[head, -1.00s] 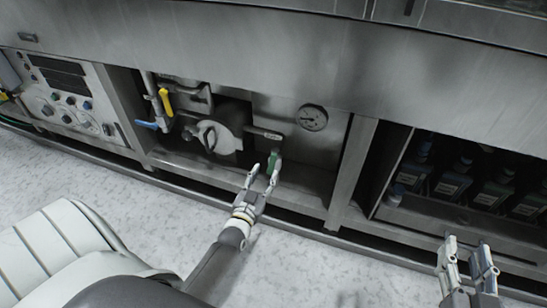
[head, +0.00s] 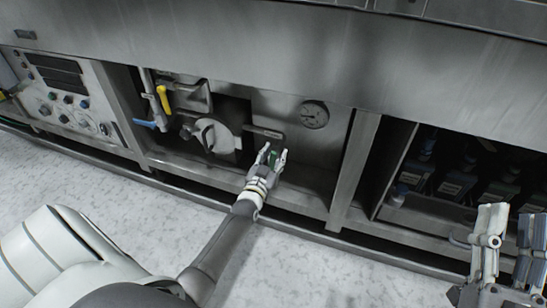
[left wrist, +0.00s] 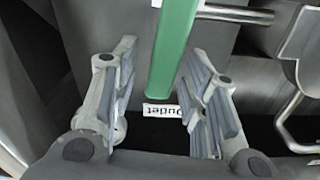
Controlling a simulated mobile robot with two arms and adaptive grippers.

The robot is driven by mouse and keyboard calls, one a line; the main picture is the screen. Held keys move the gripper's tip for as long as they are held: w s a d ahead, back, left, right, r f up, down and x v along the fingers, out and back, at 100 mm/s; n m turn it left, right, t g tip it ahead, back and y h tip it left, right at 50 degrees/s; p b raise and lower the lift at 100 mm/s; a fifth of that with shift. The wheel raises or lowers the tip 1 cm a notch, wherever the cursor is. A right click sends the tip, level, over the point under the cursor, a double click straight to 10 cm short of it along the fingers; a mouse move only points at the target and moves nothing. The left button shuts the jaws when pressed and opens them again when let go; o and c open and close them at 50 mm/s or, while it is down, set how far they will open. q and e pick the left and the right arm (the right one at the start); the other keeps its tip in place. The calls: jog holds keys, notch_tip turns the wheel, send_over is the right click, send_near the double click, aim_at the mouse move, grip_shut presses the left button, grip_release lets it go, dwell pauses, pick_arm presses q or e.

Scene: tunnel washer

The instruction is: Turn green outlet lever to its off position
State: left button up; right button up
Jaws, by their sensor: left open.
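The green outlet lever (head: 273,158) is in the recess under the steel panel, right of the round white cap. In the left wrist view the green lever (left wrist: 172,45) comes down from the top edge between my finger pads, with a gap on each side. My right gripper (head: 512,216) is at the lower right, open and empty, far from the lever.
A yellow lever (head: 164,99) and a blue lever (head: 145,124) are on pipes to the left. A steel post (head: 352,170) separates the recess from a shelf of dark bottles. The floor in front is clear.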

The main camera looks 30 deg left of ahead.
pick_arm(q)
jog(key=shift+w, duration=0.1)
grip_shut()
dwell(0.3)
